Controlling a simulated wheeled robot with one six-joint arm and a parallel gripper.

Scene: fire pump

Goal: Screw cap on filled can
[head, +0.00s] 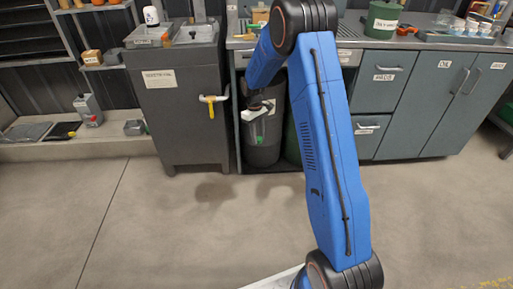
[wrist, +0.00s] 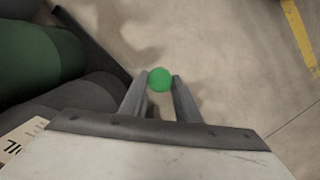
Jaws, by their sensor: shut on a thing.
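My gripper (wrist: 160,88) is shut on a small round green cap (wrist: 159,79), which sits between the fingertips in the wrist view. In the head view my gripper (head: 259,133) hangs pointing down in front of a dark bin, with the green cap (head: 260,140) just showing at its lower end. A grey can (head: 88,109) stands upright on the low ledge at the far left, well apart from my gripper. Its opening is too small to make out. No can shows under the cap in the wrist view, only floor.
A grey cabinet (head: 180,105) with a yellow-handled tap (head: 211,104) stands between my gripper and the can. Dark trays (head: 62,131) lie beside the can. The dark bin (head: 262,151) and a green drum (wrist: 35,55) are close to my gripper. The front floor is clear.

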